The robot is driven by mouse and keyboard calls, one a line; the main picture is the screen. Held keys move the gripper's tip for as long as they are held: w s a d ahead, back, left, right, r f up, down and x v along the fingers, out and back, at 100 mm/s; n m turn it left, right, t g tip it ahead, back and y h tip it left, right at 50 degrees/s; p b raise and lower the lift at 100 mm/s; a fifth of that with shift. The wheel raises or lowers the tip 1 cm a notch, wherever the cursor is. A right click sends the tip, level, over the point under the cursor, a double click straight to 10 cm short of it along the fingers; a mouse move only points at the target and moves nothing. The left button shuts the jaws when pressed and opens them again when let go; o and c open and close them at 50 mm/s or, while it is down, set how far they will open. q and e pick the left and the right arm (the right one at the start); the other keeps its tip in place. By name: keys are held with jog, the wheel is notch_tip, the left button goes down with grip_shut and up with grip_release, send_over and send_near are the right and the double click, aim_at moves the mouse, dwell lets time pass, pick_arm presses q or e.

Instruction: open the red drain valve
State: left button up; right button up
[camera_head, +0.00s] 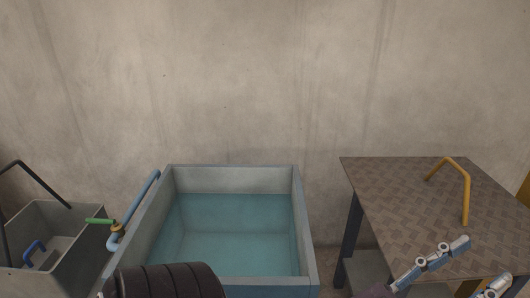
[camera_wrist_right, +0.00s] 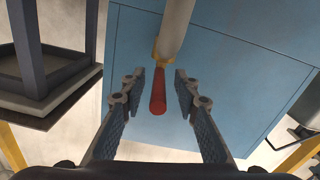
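The red drain valve handle (camera_wrist_right: 158,92) shows in the right wrist view. It hangs from a brass-coloured fitting (camera_wrist_right: 157,58) on a pale pipe, in front of the blue tank side (camera_wrist_right: 230,70). My right gripper (camera_wrist_right: 159,75) is open, one finger on each side of the handle, with gaps showing on both sides. I cannot tell whether the handle lies fully between the fingers in depth. The head view does not show the red handle. My left gripper (camera_head: 487,261) is open and empty at the lower right of the head view, in front of the table.
The water tank (camera_head: 309,240) stands mid-view, with a green-handled valve (camera_head: 100,221) on a pipe at its left. A grey bin (camera_head: 82,250) is farther left. The table (camera_head: 390,185) at right carries a bent yellow bar (camera_head: 466,195).

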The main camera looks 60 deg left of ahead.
jog(key=v, duration=1.2)
dwell(0.5)
